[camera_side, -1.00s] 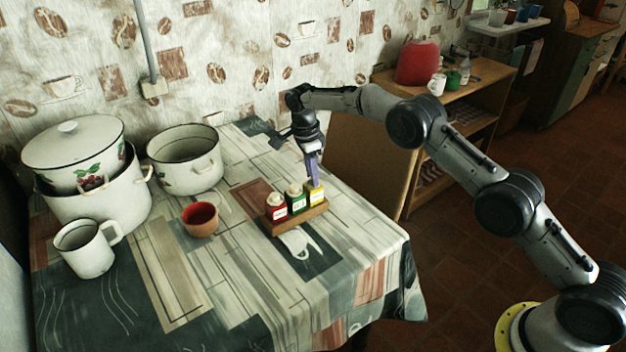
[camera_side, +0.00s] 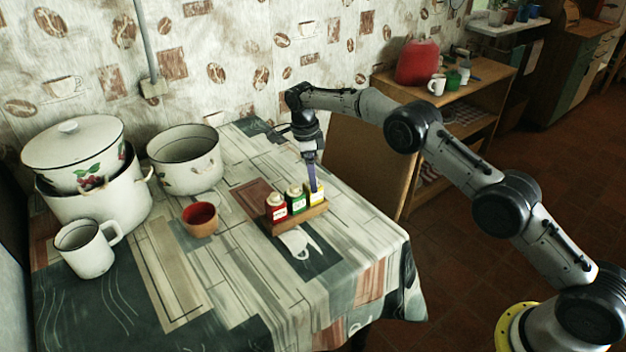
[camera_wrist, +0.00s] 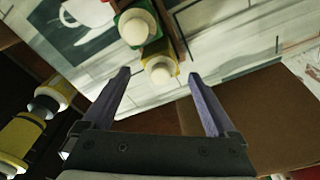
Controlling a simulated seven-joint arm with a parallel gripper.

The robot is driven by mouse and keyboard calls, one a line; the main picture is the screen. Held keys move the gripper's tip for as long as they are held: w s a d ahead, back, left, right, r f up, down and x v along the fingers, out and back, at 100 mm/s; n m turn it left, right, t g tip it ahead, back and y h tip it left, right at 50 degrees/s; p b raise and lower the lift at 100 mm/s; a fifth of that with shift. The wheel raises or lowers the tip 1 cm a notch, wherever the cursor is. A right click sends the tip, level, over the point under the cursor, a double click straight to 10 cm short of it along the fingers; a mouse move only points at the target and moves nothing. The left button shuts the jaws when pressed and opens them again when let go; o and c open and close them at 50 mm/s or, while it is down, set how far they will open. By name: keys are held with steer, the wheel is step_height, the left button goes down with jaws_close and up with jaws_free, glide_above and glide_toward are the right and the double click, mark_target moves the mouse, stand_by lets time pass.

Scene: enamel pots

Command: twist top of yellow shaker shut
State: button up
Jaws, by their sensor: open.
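The yellow shaker (camera_side: 316,195) stands upright at the right end of a small wooden rack on the table. Its pale round top shows in the wrist view (camera_wrist: 160,70). My gripper (camera_side: 313,188) points down at the yellow shaker and partly hides its top in the side view. In the wrist view my gripper (camera_wrist: 158,78) is open, with one finger on each side of the shaker's top and visible gaps between. I cannot tell whether the top is fully shut.
A green shaker (camera_side: 296,201) stands beside the yellow one, and a red shaker (camera_side: 277,208) is at the left end of the wooden rack (camera_side: 300,219). A brown bowl (camera_side: 201,222), white mug (camera_side: 88,250) and enamel pots (camera_side: 186,165) stand to the left. The front right tabletop is clear.

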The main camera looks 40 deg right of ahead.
stand_by(0.3)
steer(key=shift+r, duration=3.55)
